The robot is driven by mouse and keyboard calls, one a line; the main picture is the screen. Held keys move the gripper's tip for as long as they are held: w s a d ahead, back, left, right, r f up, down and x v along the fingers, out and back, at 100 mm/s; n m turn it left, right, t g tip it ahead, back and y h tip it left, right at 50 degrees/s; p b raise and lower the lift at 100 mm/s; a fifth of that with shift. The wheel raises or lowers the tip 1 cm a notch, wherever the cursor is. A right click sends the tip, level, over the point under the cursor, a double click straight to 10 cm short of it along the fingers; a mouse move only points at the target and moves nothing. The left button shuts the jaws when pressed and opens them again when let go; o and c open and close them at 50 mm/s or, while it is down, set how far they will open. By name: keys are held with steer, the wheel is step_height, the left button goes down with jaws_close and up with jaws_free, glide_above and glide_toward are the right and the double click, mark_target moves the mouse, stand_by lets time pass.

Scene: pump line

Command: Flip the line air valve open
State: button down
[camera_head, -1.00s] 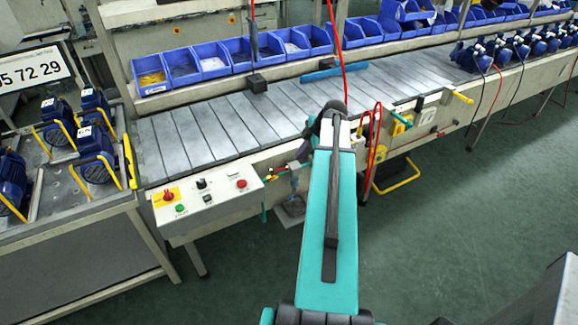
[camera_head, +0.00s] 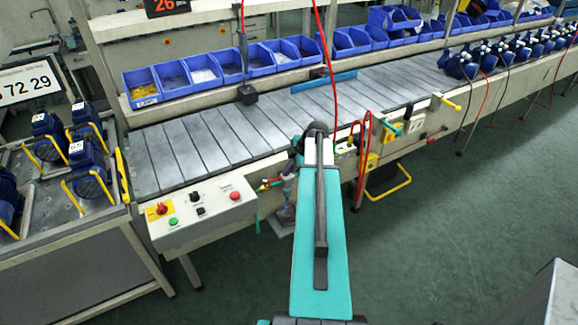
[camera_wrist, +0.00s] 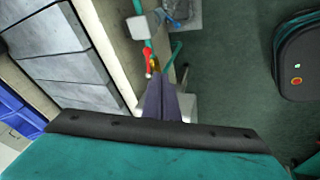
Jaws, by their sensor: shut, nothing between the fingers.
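The line air valve shows in the wrist view as a small red lever (camera_wrist: 148,56) on a brass body (camera_wrist: 155,65), fixed to the side of the line's frame with teal hose beside it. The lever looks roughly along the hose run; its exact setting is hard to tell.
The control box (camera_head: 201,212) with buttons is left of the valve. The slatted conveyor (camera_head: 215,135) runs behind it. A red hose (camera_head: 369,150) and yellow fittings are right of my arm. Blue pumps (camera_head: 88,165) stand at left. Green floor is open in front.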

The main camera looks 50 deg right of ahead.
steer(key=w+d+f+p, duration=0.1)
steer(key=w+f+p, duration=0.3)
steer(key=f, duration=0.3)
steer(key=shift+w+d, duration=0.15)
steer(key=shift+w, duration=0.45)
